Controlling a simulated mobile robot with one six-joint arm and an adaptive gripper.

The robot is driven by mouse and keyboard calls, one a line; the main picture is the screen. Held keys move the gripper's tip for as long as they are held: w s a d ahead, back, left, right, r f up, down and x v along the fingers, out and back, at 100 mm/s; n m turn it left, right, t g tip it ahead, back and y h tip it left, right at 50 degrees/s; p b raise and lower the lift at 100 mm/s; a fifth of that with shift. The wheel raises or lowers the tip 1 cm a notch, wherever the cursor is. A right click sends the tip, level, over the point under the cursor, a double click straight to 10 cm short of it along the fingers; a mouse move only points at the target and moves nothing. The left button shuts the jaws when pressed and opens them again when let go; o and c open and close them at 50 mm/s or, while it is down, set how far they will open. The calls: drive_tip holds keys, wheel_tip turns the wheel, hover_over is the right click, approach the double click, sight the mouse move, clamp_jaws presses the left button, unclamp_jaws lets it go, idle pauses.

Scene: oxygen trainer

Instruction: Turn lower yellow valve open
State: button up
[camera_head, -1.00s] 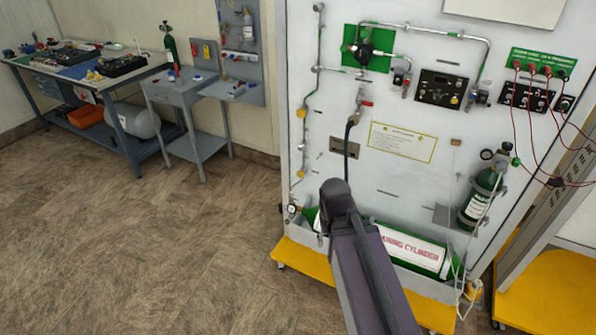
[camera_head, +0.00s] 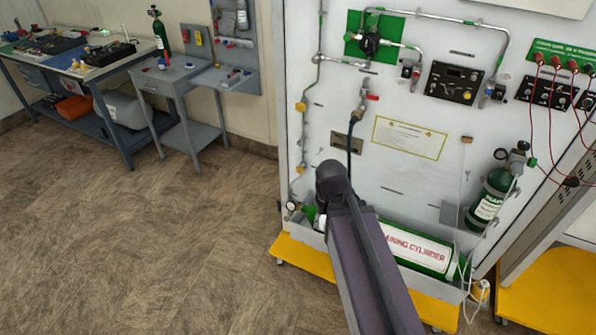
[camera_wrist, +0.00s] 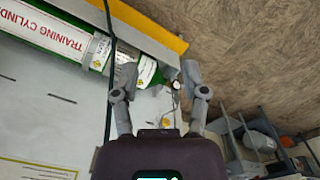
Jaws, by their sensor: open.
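In the head view, the lower yellow valve (camera_head: 301,169) sits on the vertical pipe at the left edge of the white panel. The upper yellow valve (camera_head: 300,107) is above it on the same pipe. My arm reaches toward the panel to the right of the lower valve, and it hides my gripper there. In the wrist view, my gripper (camera_wrist: 160,80) is open, its two fingers apart with nothing seen held between them.
A green and white training cylinder (camera_head: 418,250) lies along the panel's foot, above a yellow base (camera_head: 305,256). A gauge (camera_head: 292,206) is at the panel's lower left. A black hose (camera_head: 350,138) hangs near my arm. Open floor lies left, before a grey stand (camera_head: 178,78).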

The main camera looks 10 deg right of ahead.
drive_tip(key=o, duration=0.4)
drive_tip(key=shift+o, duration=0.2)
drive_tip(key=shift+w+d+f+b, duration=0.1)
drive_tip(key=shift+w+f+b, duration=0.35)
drive_tip(key=w+f+m+t+h+b, duration=0.2)
drive_tip(key=w+f+h+b, duration=0.1)
drive_tip(key=w+f+b, duration=0.5)
drive_tip(key=w+f+m+t+h+b, duration=0.1)
drive_tip(key=w+f+t+h+b, duration=0.15)
drive_tip(key=w+b, duration=0.65)
drive_tip(key=w+a+f+t+h+b, duration=0.2)
drive_tip(key=w+a+b, duration=0.3)
drive_tip(key=w, duration=0.4)
drive_tip(key=w+a+f+m+t+h+b, duration=0.1)
drive_tip(key=w+a+f+t+h+b, duration=0.1)
drive_tip(key=w, duration=0.6)
drive_tip(key=a+t+b, duration=0.1)
drive_tip(key=a+b, duration=0.1)
drive_tip(key=shift+w+a+f+m+b, duration=0.15)
drive_tip(key=shift+w+a+m+b, duration=0.15)
drive_tip(key=shift+w+a+b, duration=0.1)
drive_tip(key=shift+d+t, duration=0.1)
drive_tip(key=shift+t, duration=0.15)
